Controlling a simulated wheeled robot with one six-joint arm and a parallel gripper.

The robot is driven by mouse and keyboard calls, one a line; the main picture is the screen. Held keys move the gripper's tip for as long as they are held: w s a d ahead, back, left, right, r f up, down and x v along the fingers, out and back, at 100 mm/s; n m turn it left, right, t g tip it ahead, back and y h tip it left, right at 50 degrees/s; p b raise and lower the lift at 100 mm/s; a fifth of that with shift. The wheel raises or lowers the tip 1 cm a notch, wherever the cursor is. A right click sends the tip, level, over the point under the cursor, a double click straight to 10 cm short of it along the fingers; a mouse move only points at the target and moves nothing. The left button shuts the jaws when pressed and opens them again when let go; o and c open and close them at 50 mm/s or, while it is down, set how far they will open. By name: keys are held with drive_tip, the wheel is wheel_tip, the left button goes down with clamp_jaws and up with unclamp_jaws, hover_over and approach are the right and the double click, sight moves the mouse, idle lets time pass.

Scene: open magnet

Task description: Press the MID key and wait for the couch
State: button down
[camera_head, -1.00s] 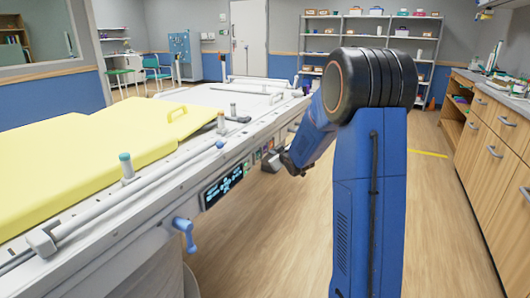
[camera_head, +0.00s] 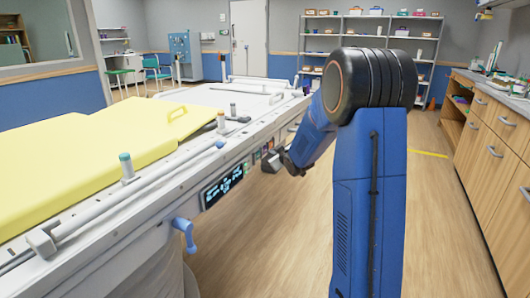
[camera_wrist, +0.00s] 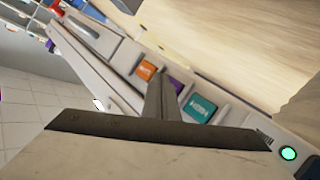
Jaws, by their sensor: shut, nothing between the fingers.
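The couch (camera_head: 60,222) stands at the left with a yellow pad on top. Its side carries a lit display (camera_head: 222,186) and a row of small coloured keys (camera_head: 257,156). My gripper (camera_head: 271,161) is shut and empty, close to the couch side by these keys. In the wrist view its dark fingers (camera_wrist: 163,92) reach over the key panel. An orange key (camera_wrist: 146,71) and a teal key (camera_wrist: 200,108) show on either side, and a purple key (camera_wrist: 177,85) is partly hidden behind the fingers. I cannot read which is MID, nor tell whether the fingertips touch a key.
A green lit button (camera_wrist: 288,153) shows at the panel's end. A blue crank handle (camera_head: 185,230) sticks out from the couch side. Wooden cabinets (camera_head: 490,140) line the right. Shelves (camera_head: 372,45) stand at the back. The floor between couch and cabinets is clear.

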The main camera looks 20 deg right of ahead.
drive_tip(key=shift+w+a, duration=0.1)
drive_tip(key=shift+w+a, duration=0.2)
